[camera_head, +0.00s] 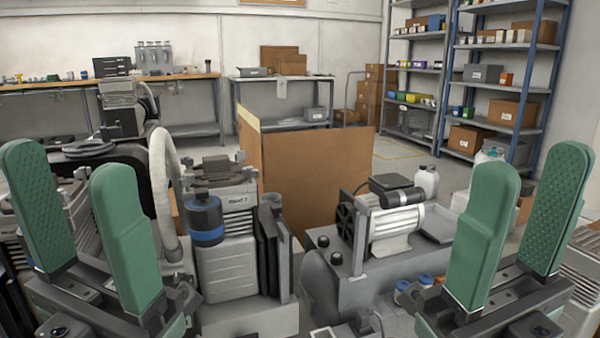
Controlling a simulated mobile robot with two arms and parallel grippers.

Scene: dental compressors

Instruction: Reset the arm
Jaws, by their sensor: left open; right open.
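My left gripper (82,225) is at the lower left of the head view, its two green fingers pointing up and spread apart with nothing between them. My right gripper (518,220) is at the lower right, also with its green fingers up, apart and empty. Both are raised in front of the compressors and hide parts of them. Neither gripper appears to hold anything. The arm links behind the grippers are mostly out of view.
A grey compressor unit (226,240) and a motor unit (393,225) stand between the grippers. A large cardboard box (315,175) is behind them. Workbenches (180,78) line the back wall, and a blue-posted shelf rack (500,90) stands at the right. Open floor (400,155) shows beyond the box.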

